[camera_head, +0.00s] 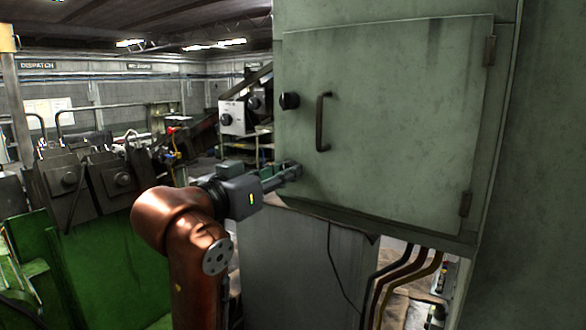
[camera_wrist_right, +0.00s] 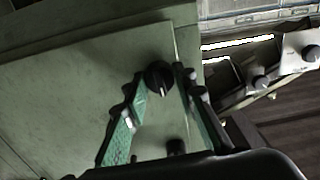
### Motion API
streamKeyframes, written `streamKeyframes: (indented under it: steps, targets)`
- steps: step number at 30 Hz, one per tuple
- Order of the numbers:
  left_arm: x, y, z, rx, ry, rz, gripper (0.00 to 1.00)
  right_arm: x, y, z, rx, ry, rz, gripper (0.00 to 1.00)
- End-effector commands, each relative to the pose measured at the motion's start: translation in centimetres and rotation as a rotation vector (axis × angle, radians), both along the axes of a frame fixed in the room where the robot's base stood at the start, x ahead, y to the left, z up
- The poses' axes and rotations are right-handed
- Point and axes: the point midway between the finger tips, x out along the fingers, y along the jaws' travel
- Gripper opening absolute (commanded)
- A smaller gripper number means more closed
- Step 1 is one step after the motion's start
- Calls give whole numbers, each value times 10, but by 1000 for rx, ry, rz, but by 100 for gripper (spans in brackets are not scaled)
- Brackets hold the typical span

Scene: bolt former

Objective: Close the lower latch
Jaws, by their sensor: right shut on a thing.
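The grey-green cabinet door (camera_head: 400,120) looks closed in the head view. A black round upper latch knob (camera_head: 289,100) sits at its left edge, beside the dark bar handle (camera_head: 323,122). My right gripper (camera_head: 291,171) is at the door's lower left corner, and its fingers hide the lower latch there. In the right wrist view, the lower latch (camera_wrist_right: 158,77) is a black round knob with a pale line on its face. It lies between the fingertips of my right gripper (camera_wrist_right: 160,82), which is shut on it. My left gripper is not in view.
Hinges (camera_head: 466,203) are on the door's right edge. Cables (camera_head: 405,275) hang below the cabinet. Green machinery (camera_head: 90,270) stands at left, with a grey control box (camera_head: 236,117) behind. A grey panel (camera_head: 300,260) is under the cabinet.

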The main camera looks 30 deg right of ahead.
Motion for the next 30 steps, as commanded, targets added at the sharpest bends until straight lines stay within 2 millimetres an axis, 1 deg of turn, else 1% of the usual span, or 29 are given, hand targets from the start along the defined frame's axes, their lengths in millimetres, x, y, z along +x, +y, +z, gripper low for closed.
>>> streamKeyframes:
  steps: [6, 9, 14, 17, 21, 24, 27, 30]
  targets:
    - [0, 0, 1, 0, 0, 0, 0, 0, 0, 0, -110, 268, 2, 0]
    - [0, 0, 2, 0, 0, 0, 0, 0, 1, 0, -147, 353, 1, 0]
    - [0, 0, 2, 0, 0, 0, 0, 0, 1, 0, -175, 420, 2, 0]
    - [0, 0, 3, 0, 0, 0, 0, 1, 0, 0, -216, 523, 3, 0]
    - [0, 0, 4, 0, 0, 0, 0, 0, 1, 0, -290, 702, 2, 0]
    - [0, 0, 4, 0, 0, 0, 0, 0, 0, 0, -327, 790, 1, 0]
    - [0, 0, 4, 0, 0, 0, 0, 0, 0, 0, -343, 830, 1, 0]
    - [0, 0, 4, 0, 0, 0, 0, 0, 0, 0, -344, 833, 1, 0]
